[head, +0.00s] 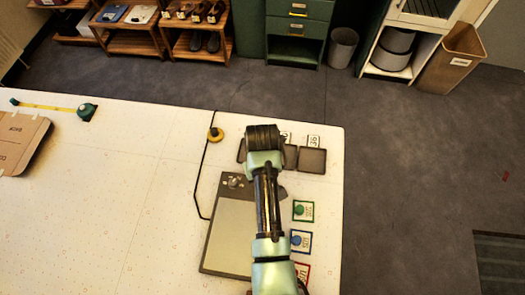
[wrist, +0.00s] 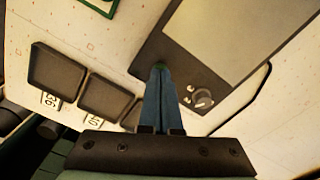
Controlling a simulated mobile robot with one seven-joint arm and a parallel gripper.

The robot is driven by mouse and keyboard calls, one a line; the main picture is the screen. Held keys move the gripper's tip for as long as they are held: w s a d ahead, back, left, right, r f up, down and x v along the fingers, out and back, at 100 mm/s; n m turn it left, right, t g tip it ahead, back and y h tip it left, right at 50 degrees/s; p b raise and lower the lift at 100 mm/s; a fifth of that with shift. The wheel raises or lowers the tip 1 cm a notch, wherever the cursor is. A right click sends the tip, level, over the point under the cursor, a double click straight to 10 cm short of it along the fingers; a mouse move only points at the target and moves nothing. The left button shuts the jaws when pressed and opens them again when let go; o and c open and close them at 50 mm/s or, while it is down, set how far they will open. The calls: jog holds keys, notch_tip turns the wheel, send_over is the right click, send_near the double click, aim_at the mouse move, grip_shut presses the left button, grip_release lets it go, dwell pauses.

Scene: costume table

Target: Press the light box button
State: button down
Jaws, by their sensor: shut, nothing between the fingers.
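The light box (head: 230,235) is a flat dark-framed panel with a pale surface, lying on the white table left of my arm. It also shows in the wrist view (wrist: 240,30). A grey knob (head: 233,181) sits on its frame, and in the wrist view the knob (wrist: 201,97) is right of my fingers. A small green spot (wrist: 160,66), possibly the button, shows on the frame at my fingertips, mostly covered by them. My gripper (wrist: 160,70) is shut and empty, over the frame; I cannot tell if it touches. In the head view my arm hides it.
Dark square trays (head: 312,160) with number cards stand at the table's far right corner. Cards with green (head: 303,211), blue and red borders lie right of my arm. The table's left middle is clear.

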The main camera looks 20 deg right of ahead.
jog(key=shift+r+p, duration=3.3)
jog(key=w+r+t+h+b, duration=0.2)
jog(key=w+r+t+b, duration=0.55)
jog(key=w+r, duration=1)
jog(key=w+a+r+t, duration=0.25)
jog(key=r+t, duration=0.45)
jog(key=r, duration=0.6)
jog(key=s+a+r+t+b, duration=0.2)
jog(key=s+a+r+t, duration=0.1)
jog(key=r, duration=0.6)
jog(key=s+a+r+t+b, duration=0.2)
jog(key=s+a+r+t, duration=0.15)
jog(key=r, duration=0.45)
jog(key=s+a+r+t+y+b, duration=0.1)
jog(key=s+r+t, duration=0.2)
jog(key=s+r, duration=0.3)
jog(key=s+a+r+t+y, duration=0.1)
jog(key=s+a+r+t, duration=0.1)
jog(key=s+r, duration=0.4)
jog(key=shift+s+a+n+t+b, duration=0.3)
jog(key=shift+s+n+t+b, duration=0.1)
jog(key=shift+s+t, duration=0.35)
